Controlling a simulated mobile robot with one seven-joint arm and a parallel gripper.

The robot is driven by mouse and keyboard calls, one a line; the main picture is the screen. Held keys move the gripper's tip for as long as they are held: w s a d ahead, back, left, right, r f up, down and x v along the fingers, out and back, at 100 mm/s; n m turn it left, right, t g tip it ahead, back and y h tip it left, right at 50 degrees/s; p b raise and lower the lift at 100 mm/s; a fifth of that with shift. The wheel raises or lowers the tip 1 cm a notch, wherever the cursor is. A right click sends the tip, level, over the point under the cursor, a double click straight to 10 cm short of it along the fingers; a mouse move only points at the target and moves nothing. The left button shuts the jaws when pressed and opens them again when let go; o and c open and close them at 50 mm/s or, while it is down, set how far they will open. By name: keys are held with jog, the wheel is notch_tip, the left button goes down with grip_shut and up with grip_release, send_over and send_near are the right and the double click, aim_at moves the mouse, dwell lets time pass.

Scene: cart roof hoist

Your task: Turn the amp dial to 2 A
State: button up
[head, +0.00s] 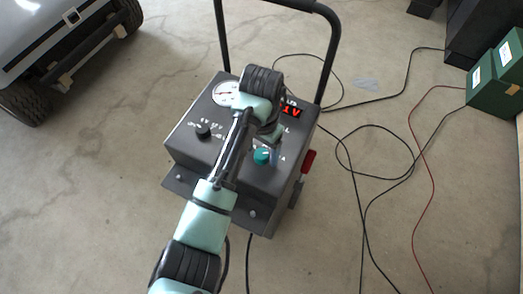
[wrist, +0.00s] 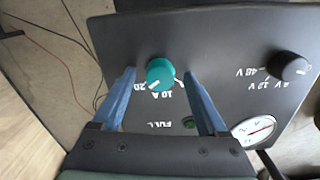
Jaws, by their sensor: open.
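The amp dial is a teal knob (wrist: 160,73) on the charger's dark sloped panel (wrist: 225,50), with 20 and 10 A printed near it. A white mark on the knob points to the lower left in the wrist view, toward the 20; its exact setting is hard to read. In the head view the teal knob (head: 262,156) is at the panel's right front. My gripper (wrist: 159,76) is open, its blue fingers on either side of the knob in the wrist view. I cannot tell whether they touch it. Some label beside the knob is hidden by a finger.
A black handle (head: 331,55) rises behind. Cables lie on the floor to the right, near green boxes (head: 496,83). A vehicle (head: 62,40) stands upper left.

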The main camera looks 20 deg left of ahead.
jog(key=shift+f, duration=0.2)
jog(key=shift+c, duration=0.3)
grip_shut()
